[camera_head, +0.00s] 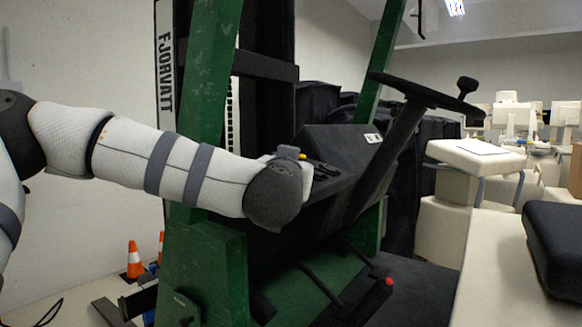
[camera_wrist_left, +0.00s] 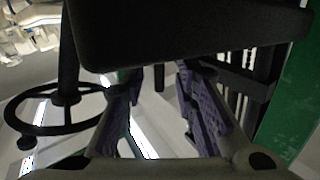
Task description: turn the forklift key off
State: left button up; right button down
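The green forklift (camera_head: 208,262) fills the middle of the head view, with its dark dashboard (camera_head: 345,150) behind my left wrist. My left arm reaches in from the left and its wrist covers part of the dashboard. The left gripper's fingers are hidden there. In the left wrist view my left gripper (camera_wrist_left: 159,75) is open, its two purple-padded fingers apart. The dark dashboard also crosses the top of that view (camera_wrist_left: 190,28). A short dark stub (camera_wrist_left: 158,79) shows between the fingertips; I cannot tell whether it is the key. My right gripper is not in view.
The steering wheel (camera_head: 425,93) and its column stand right of my wrist. A green post (camera_head: 212,75) rises close behind my forearm. A red-tipped lever (camera_head: 388,282) is low on the forklift. Orange cones (camera_head: 134,260) stand at left. A black seat (camera_head: 555,250) is at right.

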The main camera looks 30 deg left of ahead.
pick_arm(q)
jog(key=shift+c, duration=0.6)
grip_shut()
jog(key=shift+n+y, duration=0.3)
jog(key=shift+y, duration=0.2)
jog(key=n+g+y, duration=0.3)
jog(key=n+y, duration=0.1)
jog(key=y, duration=0.1)
jog(key=shift+d+g, duration=0.1)
jog(key=shift+g, duration=0.2)
jog(key=n+g+y, duration=0.3)
jog(key=shift+w+f+n+g, duration=0.1)
jog(key=shift+n+g, duration=0.2)
jog(key=n+g+y, duration=0.1)
jog(key=g, duration=0.1)
jog(key=n+g+b, duration=0.1)
jog(key=n+g, duration=0.1)
jog(key=shift+f+y, duration=0.2)
jog(key=shift+y, duration=0.2)
jog(key=n+g+b, duration=0.1)
jog(key=n+g, duration=0.1)
jog(key=shift+r+g, duration=0.1)
jog(key=shift+g, duration=0.2)
jog(key=shift+r+n+g+y, duration=0.1)
jog(key=shift+n+g+y, duration=0.2)
jog(key=shift+n+g, duration=0.15)
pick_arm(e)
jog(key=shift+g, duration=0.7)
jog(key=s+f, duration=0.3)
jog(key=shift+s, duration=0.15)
